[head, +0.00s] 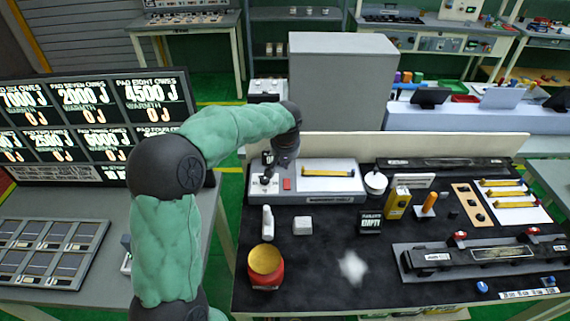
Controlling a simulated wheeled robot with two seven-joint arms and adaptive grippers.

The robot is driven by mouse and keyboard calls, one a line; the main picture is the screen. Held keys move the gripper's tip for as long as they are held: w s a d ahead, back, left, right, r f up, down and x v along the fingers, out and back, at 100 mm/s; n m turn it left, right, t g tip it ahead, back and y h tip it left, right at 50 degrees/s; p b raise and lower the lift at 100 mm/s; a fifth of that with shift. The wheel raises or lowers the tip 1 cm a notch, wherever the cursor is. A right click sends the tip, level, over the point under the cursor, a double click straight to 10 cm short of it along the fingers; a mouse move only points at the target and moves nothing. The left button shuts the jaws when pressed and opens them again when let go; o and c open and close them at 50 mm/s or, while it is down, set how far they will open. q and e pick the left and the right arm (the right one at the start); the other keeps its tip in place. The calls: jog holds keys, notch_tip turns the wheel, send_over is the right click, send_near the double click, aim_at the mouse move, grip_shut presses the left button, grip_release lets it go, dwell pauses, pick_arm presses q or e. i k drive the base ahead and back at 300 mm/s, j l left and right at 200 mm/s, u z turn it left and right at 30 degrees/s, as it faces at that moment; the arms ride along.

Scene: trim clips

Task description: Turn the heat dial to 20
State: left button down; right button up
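A grey control box (334,194) stands at the back left of the dark work table. A small dark knob (265,181) sits on a pale plate at its left end; it looks like the heat dial, but its scale and pointer are too small to read. My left gripper (268,163) reaches in from the left and points down just above this knob. Its fingers are small and partly hidden by my wrist, so I cannot tell whether they are open or touch the knob. My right gripper is not in view.
On the box are a red button (287,184) and a yellow strip (328,172). A red jar (266,267), a white bottle (267,222), a white block (303,225) and a small display (370,222) stand in front. A dark clamp fixture (480,260) fills the right.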

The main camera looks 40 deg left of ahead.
aim_at(262, 180)
jog(key=k+l, duration=0.35)
jog(key=l, duration=0.15)
jog(key=k+l, duration=0.4)
jog(key=l, duration=0.1)
